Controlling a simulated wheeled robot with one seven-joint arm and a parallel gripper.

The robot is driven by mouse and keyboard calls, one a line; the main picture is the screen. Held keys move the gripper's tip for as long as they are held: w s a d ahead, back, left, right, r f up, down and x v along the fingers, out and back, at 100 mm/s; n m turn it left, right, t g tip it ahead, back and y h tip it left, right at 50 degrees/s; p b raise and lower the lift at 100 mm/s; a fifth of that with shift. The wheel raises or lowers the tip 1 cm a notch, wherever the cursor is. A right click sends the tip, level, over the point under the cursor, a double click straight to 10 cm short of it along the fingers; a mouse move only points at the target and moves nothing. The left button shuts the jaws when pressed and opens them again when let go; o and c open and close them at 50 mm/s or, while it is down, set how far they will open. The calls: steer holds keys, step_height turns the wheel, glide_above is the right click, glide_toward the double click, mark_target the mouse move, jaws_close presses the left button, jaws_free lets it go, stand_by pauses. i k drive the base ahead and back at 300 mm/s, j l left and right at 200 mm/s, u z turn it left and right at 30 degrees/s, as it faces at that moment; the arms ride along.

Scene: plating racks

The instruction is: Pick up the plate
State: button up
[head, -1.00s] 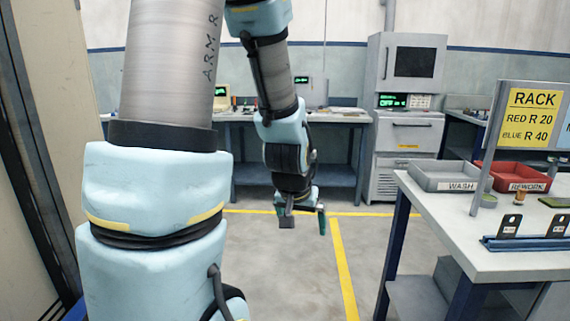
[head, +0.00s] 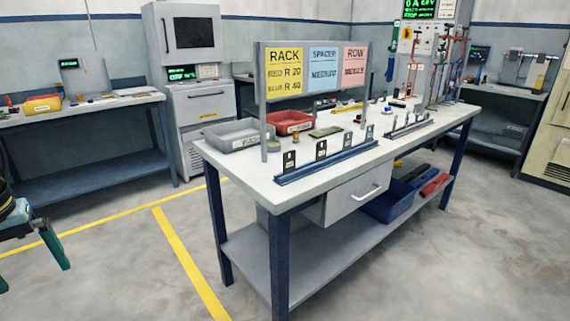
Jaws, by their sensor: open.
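My gripper (head: 30,264) shows at the far left edge, only in part. Its green fingers are apart and nothing is between them. It is well away from the workbench (head: 232,167). More dark upright pieces stand on a second rail (head: 408,128) to the right. A flat green piece (head: 325,132) lies behind the front rail. I cannot tell which of these is the plate of the task.
A sign (head: 311,72) stands over the bench. A drawer (head: 357,195) and a blue bin (head: 388,206) are below the top. The floor left and front right is clear.

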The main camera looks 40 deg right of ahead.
mark_target(289, 163)
steer(key=z, duration=1.4)
